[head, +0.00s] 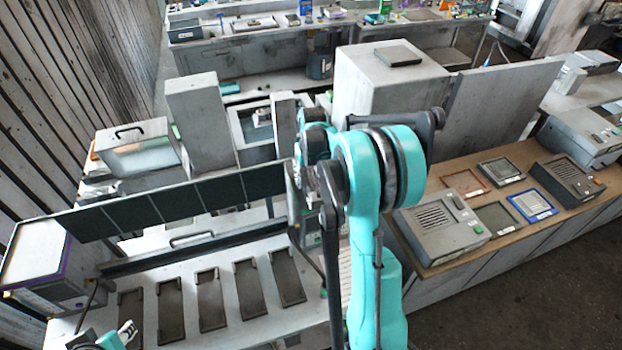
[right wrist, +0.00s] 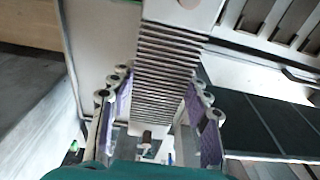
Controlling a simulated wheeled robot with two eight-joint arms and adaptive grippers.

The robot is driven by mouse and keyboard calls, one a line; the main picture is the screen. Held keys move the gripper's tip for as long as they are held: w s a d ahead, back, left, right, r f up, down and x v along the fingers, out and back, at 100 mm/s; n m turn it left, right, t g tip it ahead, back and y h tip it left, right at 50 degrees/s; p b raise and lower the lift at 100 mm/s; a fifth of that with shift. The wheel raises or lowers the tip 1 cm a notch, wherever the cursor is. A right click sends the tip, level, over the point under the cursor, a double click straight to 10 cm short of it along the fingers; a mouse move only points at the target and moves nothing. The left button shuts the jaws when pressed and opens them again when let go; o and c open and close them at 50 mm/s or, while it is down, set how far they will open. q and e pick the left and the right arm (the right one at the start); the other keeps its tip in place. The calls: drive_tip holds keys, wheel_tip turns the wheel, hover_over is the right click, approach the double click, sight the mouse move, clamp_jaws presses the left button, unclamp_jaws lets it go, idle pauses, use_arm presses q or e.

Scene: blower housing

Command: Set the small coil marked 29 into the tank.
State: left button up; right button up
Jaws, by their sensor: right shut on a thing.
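In the right wrist view my right gripper (right wrist: 160,95) has its purple-padded fingers on either side of a ribbed grey metal part (right wrist: 170,65), which looks like a coil; it is shut on it. No mark 29 can be read on it. In the head view my right gripper (head: 308,150) is mostly hidden by my own teal arm, and the part cannot be made out. A clear-sided box with a handled lid (head: 138,135) stands at the left; I cannot tell whether it is the tank. A bit of my left arm shows at the bottom left; its fingers are unclear.
A row of dark slotted plates (head: 205,300) lies on the front bench, below a long dark panel strip (head: 180,205). A large grey box (head: 385,85) stands behind my arm. At the right, a brown-topped bench (head: 520,222) carries vented units and small framed trays.

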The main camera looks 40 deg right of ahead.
sight(305, 170)
drive_tip(key=shift+w+d+b, duration=0.15)
drive_tip(key=shift+w+d, duration=0.1)
drive_tip(key=shift+w, duration=0.6)
drive_tip(key=shift+w+d+b, duration=0.1)
drive_tip(key=shift+w+d, duration=0.2)
drive_tip(key=shift+w, duration=0.55)
drive_tip(key=shift+w+d+b, duration=0.15)
drive_tip(key=shift+w+d, duration=0.1)
drive_tip(key=shift+w, duration=0.6)
drive_tip(key=shift+f+b, duration=0.2)
drive_tip(key=shift+b, duration=0.25)
drive_tip(key=shift+f, duration=0.1)
drive_tip(key=shift+f+b, duration=0.55)
drive_tip(key=shift+b, duration=0.05)
drive_tip(key=shift+f, duration=0.1)
drive_tip(key=shift+f+b, duration=0.4)
drive_tip(key=shift+b, duration=0.1)
